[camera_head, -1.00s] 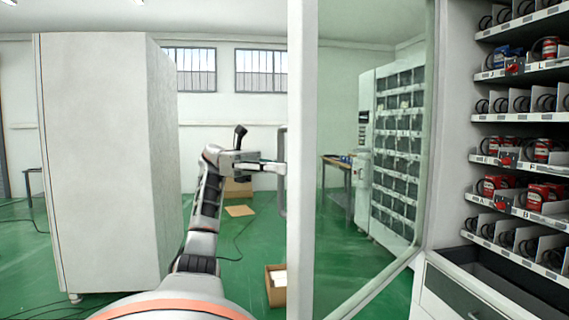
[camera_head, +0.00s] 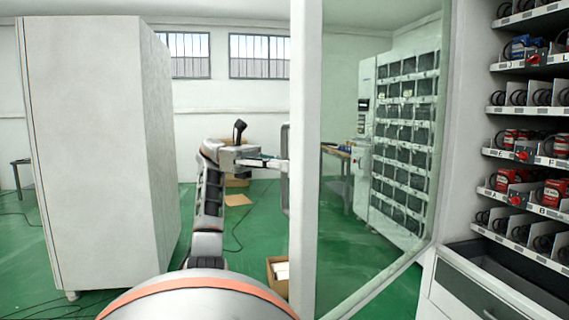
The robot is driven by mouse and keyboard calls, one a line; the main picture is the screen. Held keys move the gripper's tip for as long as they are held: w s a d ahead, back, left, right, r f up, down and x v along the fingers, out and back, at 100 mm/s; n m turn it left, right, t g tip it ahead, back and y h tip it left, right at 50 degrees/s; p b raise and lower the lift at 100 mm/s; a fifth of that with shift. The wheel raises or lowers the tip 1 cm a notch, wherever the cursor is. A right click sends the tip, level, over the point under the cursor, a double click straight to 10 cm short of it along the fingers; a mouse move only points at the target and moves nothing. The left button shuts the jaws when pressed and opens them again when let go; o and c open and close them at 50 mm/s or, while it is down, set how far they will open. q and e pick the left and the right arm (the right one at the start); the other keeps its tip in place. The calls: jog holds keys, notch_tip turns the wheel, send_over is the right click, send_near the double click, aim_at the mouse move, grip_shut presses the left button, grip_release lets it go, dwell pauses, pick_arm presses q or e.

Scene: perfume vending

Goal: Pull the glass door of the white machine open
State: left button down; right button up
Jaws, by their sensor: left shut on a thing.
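The white machine's glass door (camera_head: 375,215) stands open, its white frame edge upright in the middle of the head view. A grey bar handle (camera_head: 285,168) is on the left side of that edge. My left gripper (camera_head: 282,164) is at the handle and shut on it; the fingertips are small and partly hidden by the handle. The white machine's open inside (camera_head: 535,110) is at the right, with shelves of coils and red and blue goods. My right gripper is not in view.
A large white cabinet (camera_head: 95,150) stands at the left. A cardboard box (camera_head: 278,274) is on the green floor below the handle. A table (camera_head: 338,165) and another vending machine (camera_head: 405,140) show through the glass.

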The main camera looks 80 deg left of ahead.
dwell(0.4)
pick_arm(q)
jog(key=c, duration=2.1)
grip_release()
jog(key=shift+w, duration=0.15)
jog(key=shift+s+a, duration=0.15)
jog(key=shift+s, duration=0.05)
jog(key=v, duration=0.7)
jog(key=shift+s, duration=0.1)
